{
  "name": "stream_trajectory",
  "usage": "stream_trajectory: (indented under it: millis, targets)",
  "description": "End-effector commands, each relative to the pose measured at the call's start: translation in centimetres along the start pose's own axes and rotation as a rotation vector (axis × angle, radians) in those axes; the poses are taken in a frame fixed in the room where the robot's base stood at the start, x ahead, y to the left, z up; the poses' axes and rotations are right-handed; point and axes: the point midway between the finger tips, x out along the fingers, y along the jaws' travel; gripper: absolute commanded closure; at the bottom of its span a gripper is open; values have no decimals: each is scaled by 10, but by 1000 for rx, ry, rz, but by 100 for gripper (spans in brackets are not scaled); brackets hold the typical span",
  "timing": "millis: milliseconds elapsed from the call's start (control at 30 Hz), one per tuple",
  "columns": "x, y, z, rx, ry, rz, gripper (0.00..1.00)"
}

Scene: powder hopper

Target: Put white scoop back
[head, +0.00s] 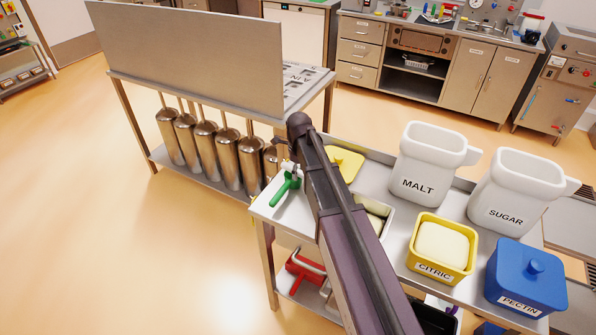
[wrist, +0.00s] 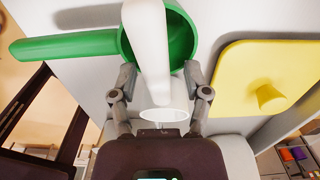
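A white scoop (wrist: 148,50) shows in the wrist view. Its long white part runs from the top edge down between my fingertips, in front of a green scoop's bowl (wrist: 183,30). The green handle (wrist: 65,46) points left. In the head view the green scoop (head: 286,187) lies at the steel bench's near left corner, with a small white part (head: 290,168) above it. My gripper (wrist: 160,75) has its fingers spread on either side of the white part, with a gap visible at the right finger. A pale ring (wrist: 165,115) shows between the fingers. My arm hides much of this area in the head view.
A yellow lid (wrist: 262,80) lies to the right. On the bench (head: 262,208) stand a MALT bin (head: 425,160), a SUGAR bin (head: 515,190), a yellow CITRIC tub (head: 436,270) and a blue PECTIN tub (head: 525,275). Several steel cylinders (head: 205,150) hang at the left table.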

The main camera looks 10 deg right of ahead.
Motion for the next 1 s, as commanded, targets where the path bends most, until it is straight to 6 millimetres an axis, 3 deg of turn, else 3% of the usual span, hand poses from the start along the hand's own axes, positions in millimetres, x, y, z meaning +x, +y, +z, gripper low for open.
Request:
stream_trajectory:
  millis: [533,1000]
  targets:
    - [-6,0,0,0,0,0,36]
    - [-41,0,0,1,0,0,36]
